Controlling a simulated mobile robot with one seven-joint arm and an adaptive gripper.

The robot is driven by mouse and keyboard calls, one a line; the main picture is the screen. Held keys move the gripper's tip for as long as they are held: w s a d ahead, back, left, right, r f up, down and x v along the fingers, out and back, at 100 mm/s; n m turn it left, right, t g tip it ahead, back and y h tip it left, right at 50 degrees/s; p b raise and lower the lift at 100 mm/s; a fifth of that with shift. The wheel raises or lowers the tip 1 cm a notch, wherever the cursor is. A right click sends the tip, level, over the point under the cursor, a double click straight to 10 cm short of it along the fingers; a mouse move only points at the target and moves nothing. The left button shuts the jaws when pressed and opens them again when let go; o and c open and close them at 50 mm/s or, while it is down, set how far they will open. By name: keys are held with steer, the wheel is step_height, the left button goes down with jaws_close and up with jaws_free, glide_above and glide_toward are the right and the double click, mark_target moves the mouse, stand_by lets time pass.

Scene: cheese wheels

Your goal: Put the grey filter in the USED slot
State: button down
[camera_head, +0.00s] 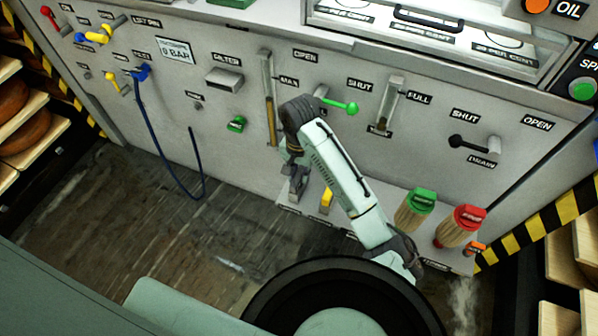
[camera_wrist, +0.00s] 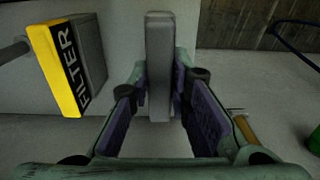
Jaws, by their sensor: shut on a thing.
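My gripper (camera_wrist: 160,92) is shut on the grey filter (camera_wrist: 158,45), a plain grey bar standing up between its two fingers in the wrist view. In the head view my gripper (camera_head: 297,182) is low over the left part of the front shelf. The filter is hard to tell from the gripper there. A yellow filter block (camera_head: 327,200) stands just right of the gripper; in the wrist view a yellow front with the word FILTER (camera_wrist: 62,62) shows at left, apart from the fingers. The shelf's left labels are too small to read, so I cannot tell which slot is USED.
The shelf (camera_head: 345,224) runs along the panel's foot. A green-topped brush (camera_head: 418,208) and a red-topped brush (camera_head: 462,225) stand on its right. A green-knobbed lever (camera_head: 345,105) juts out near my arm. A blue hose (camera_head: 165,165) hangs at left.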

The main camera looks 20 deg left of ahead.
steer(key=shift+f, duration=0.25)
steer(key=c, duration=1.4)
jaws_free()
steer(key=shift+r, duration=0.1)
step_height(320, 180, up, 12)
steer(key=shift+a, duration=0.1)
